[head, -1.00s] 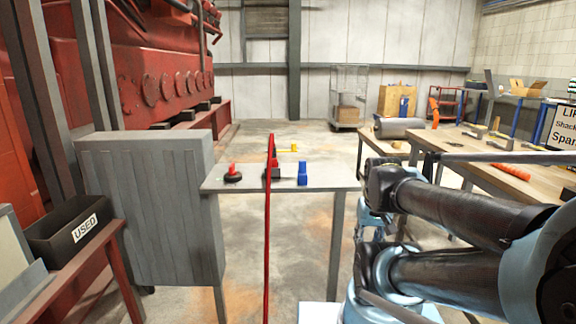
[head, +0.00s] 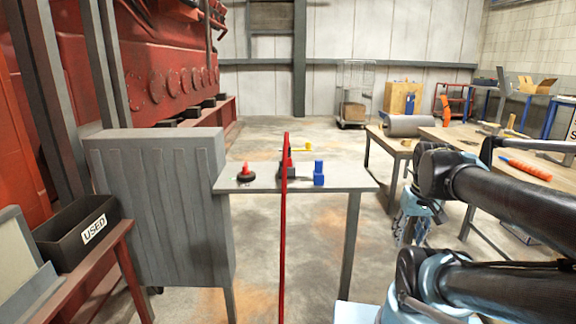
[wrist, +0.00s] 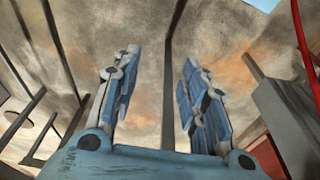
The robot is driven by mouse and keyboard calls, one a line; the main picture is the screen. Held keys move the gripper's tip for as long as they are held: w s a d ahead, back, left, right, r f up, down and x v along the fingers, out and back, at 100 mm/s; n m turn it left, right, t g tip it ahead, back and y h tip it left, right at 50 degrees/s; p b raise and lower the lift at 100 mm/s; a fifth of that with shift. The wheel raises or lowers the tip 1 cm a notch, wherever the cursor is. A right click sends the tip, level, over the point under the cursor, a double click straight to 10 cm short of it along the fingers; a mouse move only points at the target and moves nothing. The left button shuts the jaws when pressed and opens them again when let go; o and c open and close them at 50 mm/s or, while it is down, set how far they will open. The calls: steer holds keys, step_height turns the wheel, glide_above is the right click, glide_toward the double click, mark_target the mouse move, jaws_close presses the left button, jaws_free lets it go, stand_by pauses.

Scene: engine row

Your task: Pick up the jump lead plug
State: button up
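A thin red lead (head: 284,240) hangs upright in front of the small grey table (head: 345,178) in the head view. Its top is beside a dark block with a red part (head: 290,170); I cannot tell which part is the jump lead plug. A red strand (wrist: 302,40) also shows at the upper right of the wrist view. My gripper (head: 412,215) is low to the right of the small table, apart from the things on it. In the wrist view, my gripper (wrist: 158,85) has its two blue fingers spread with nothing between them.
Wooden benches (head: 475,142) stand at the right. Floor between is clear.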

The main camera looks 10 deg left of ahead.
steer(key=w+a+r+n+y, duration=0.1)
steer(key=w+a+r+n, duration=0.65)
steer(key=r, duration=0.55)
step_height(320, 180, up, 19)
steer(key=n+g+y, duration=0.3)
steer(key=n, duration=0.9)
glide_above(287, 145)
steer(key=w+d, duration=0.1)
steer(key=d, duration=0.5)
steer(key=x, duration=1.7)
steer(key=shift+d, duration=0.2)
jaws_close()
